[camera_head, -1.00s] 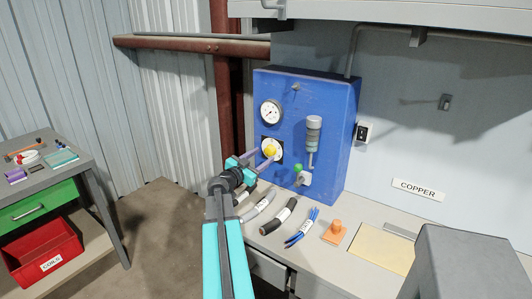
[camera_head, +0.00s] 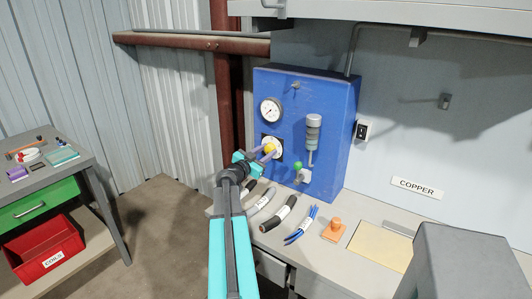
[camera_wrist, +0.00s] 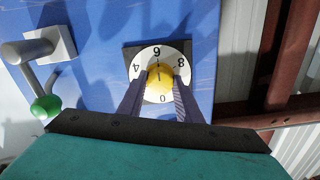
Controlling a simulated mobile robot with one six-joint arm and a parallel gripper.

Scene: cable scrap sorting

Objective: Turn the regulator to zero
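The regulator is a round yellow knob (camera_wrist: 160,77) on a white numbered dial (camera_wrist: 137,62), set in the blue panel. A dark mark on the knob points toward the 6. The knob also shows in the head view (camera_head: 269,149). My gripper (camera_wrist: 160,80) has one finger on each side of the knob, its tips near the dial. It looks open; contact with the knob is unclear.
The blue panel (camera_head: 335,110) also carries a pressure gauge (camera_head: 270,111), a grey cylinder (camera_head: 313,128) and a green-ended lever (camera_head: 298,165). Several cable pieces and an orange object (camera_head: 334,230) lie on the bench below. A red bin (camera_head: 45,258) stands at left.

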